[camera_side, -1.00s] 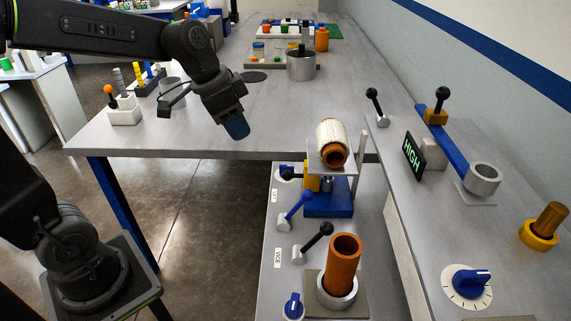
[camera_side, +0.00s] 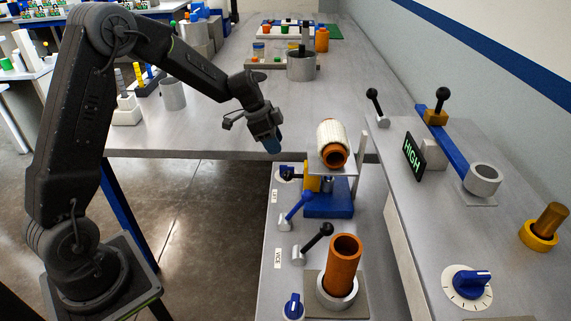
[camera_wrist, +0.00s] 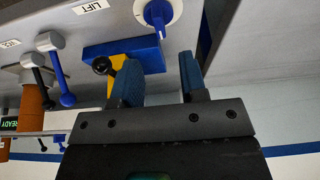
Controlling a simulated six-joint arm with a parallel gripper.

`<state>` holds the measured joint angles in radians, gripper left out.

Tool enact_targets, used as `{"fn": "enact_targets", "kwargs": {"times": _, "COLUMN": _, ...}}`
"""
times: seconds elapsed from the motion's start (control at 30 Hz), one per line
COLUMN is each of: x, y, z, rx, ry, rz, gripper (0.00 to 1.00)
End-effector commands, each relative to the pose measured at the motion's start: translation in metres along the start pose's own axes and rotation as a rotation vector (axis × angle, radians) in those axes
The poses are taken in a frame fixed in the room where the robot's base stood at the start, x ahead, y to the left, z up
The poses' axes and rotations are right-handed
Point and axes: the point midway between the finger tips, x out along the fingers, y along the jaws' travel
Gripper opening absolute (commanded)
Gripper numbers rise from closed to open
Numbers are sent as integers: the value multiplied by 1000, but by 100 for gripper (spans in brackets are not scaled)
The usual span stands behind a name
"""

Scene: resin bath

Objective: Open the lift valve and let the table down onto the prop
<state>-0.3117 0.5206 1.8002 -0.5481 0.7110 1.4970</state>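The lift has a blue base (camera_side: 328,206), a yellow upright piece (camera_side: 312,182) that looks like the prop, and a flat grey table (camera_side: 342,170). The table is raised well above the base and carries an orange tube wrapped in white (camera_side: 333,143). The lift valve is a blue knob on a white dial (camera_wrist: 157,12) beside the LIFT label; in the side view it is partly hidden (camera_side: 285,171). The yellow piece (camera_wrist: 118,63) and its black ball (camera_wrist: 102,65) lie beyond my fingers. My gripper (camera_side: 272,143) is open and empty, left of the wrapped tube; its blue fingers show apart (camera_wrist: 160,82).
An upright orange tube (camera_side: 344,262) sits in a holder in front. Open floor lies left of the low bench.

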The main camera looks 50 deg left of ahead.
Motion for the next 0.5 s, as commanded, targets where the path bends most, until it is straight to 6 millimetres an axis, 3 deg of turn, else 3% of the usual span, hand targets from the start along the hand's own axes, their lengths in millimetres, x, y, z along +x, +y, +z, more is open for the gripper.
{"fn": "enact_targets", "kwargs": {"times": 0.2, "x": 46, "y": 1, "z": 0, "rx": 0, "ry": -2, "rz": 4, "gripper": 39}}
{"fn": "enact_targets", "kwargs": {"times": 0.5, "x": 78, "y": 1, "z": 0, "rx": 0, "ry": -1, "rz": 1, "gripper": 39}}
